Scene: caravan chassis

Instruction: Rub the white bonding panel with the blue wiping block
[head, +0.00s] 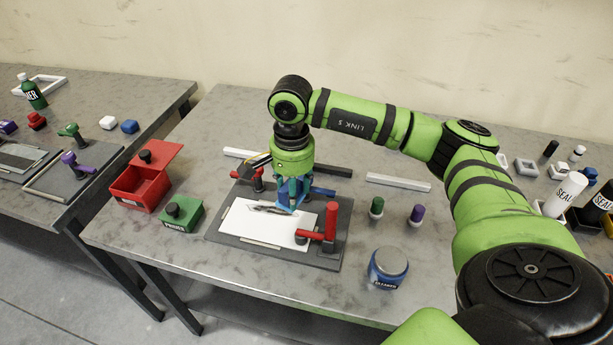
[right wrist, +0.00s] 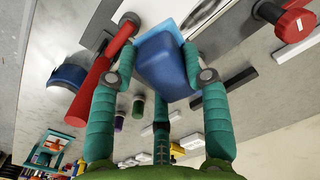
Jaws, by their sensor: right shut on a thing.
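The white bonding panel (head: 243,225) lies flat on a dark grey board (head: 227,243) on the table, with a dark streak near its middle. Red clamps (head: 328,226) stand at its right front corner and at its back left. My right gripper (head: 291,205) is over the back right part of the panel, pointing down. In the right wrist view its teal fingers are shut on the blue wiping block (right wrist: 163,62), which has a lighter blue pad (right wrist: 178,33). The block is at or just above the panel; I cannot tell whether it touches. My left gripper is not in view.
A red box (head: 137,188) and green primer box (head: 181,216) stand left of the board. A blue cleaner jar (head: 388,267) and two small bottles (head: 416,215) stand to the right. White bars (head: 398,182) lie behind. A second table is at far left.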

